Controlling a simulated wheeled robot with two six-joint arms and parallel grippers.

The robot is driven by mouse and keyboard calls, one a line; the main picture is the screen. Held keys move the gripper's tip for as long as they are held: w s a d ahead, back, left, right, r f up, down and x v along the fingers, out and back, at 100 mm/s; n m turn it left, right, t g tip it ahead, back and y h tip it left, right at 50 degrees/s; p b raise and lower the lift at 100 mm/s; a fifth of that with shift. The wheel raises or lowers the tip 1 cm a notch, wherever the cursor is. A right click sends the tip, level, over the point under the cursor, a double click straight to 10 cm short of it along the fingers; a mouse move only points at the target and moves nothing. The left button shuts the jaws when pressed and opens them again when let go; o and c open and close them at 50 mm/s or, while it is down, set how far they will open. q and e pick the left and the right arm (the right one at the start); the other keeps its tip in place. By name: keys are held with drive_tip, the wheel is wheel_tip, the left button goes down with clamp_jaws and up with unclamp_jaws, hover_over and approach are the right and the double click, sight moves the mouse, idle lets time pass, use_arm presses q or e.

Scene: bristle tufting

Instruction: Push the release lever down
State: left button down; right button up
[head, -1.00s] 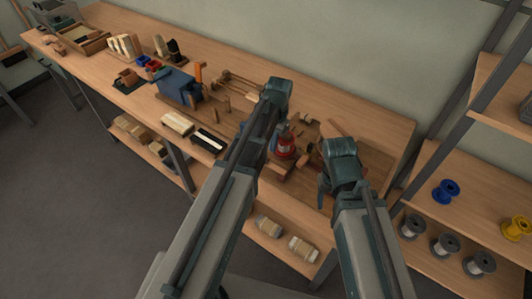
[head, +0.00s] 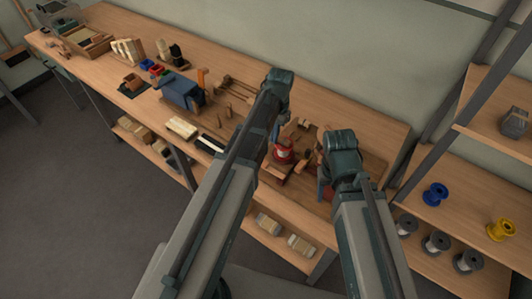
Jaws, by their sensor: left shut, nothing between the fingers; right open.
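An orange upright handle (head: 202,77) stands at the right end of a blue clamp-like device (head: 181,91) on the bench; I cannot tell whether it is the release lever. A red device (head: 283,152) sits on a wooden base between my arms, partly hidden by my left arm. My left gripper (head: 275,125) is over the bench just left of the red device, mostly hidden by its own arm, shut and empty. My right gripper (head: 324,188) is open, pointing down at the bench's front side, to the right of the red device.
Pale blocks (head: 181,127) and a dark-topped brush block (head: 210,143) lie near the bench's front edge. Small coloured bins (head: 157,68) and trays stand farther left. A shelf (head: 465,215) with several spools stands at the right.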

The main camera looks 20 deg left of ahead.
use_arm(q)
wheel_tip(320, 180, up, 6)
drive_tip(key=p, duration=0.5)
drive_tip(key=shift+w+d+r, duration=0.15)
drive_tip(key=shift+w+r, duration=0.05)
drive_tip(key=shift+w, duration=0.1)
use_arm(e)
wheel_tip(320, 180, up, 6)
drive_tip(key=shift+r, duration=0.2)
use_arm(q)
drive_tip(key=s+d+f+b, duration=0.1)
drive_tip(key=s+d, duration=0.3)
drive_tip(key=s, duration=0.5)
drive_tip(key=s+d+f+t+b, duration=0.1)
drive_tip(key=s+d, duration=0.4)
drive_tip(key=s, duration=0.3)
drive_tip(key=shift+s+n+y, duration=0.3)
drive_tip(key=shift+s+y, duration=0.1)
use_arm(e)
wheel_tip(320, 180, down, 2)
drive_tip(key=shift+f, duration=0.1)
use_arm(q)
drive_tip(key=shift+f, duration=0.15)
use_arm(e)
drive_tip(key=shift+a, duration=0.1)
